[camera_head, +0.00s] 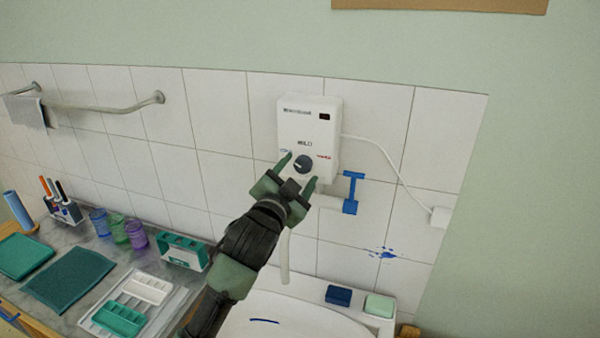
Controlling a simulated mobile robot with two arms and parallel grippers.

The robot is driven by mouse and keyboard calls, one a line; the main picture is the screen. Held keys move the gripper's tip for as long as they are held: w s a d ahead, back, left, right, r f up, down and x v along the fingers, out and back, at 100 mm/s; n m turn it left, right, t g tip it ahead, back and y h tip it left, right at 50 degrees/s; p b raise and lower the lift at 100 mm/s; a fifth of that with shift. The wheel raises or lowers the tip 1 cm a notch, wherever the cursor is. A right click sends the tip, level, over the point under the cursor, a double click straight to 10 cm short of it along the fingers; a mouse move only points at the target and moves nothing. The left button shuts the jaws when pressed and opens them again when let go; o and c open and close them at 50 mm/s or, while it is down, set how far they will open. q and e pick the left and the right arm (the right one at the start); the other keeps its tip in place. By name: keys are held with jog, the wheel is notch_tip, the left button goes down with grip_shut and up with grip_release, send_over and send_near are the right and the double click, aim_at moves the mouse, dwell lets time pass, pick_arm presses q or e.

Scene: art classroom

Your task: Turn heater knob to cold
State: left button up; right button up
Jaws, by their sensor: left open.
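The white heater box (311,125) is fixed to the tiled wall above the sink. Its round dark knob (303,164) sits low on the front face, with a blue mark at its upper left and a red mark at its right. The knob's exact pointer direction is too small to tell. My left gripper (299,170) is open in front of the heater, and its two green fingers show on either side of the knob. Whether they touch it I cannot tell. My right gripper is not in view.
A blue tap handle (351,192) sticks out right of the gripper. The white sink (290,318) is below. A white cable (385,158) runs right from the heater. The left counter holds trays, colored cups (118,230) and a green box (183,251). A towel rail (110,107) is at left.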

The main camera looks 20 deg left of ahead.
pick_arm(q)
jog(key=s+b, duration=0.1)
jog(key=s, duration=0.5)
jog(key=shift+a+b, duration=0.15)
jog(key=shift+b, duration=0.25)
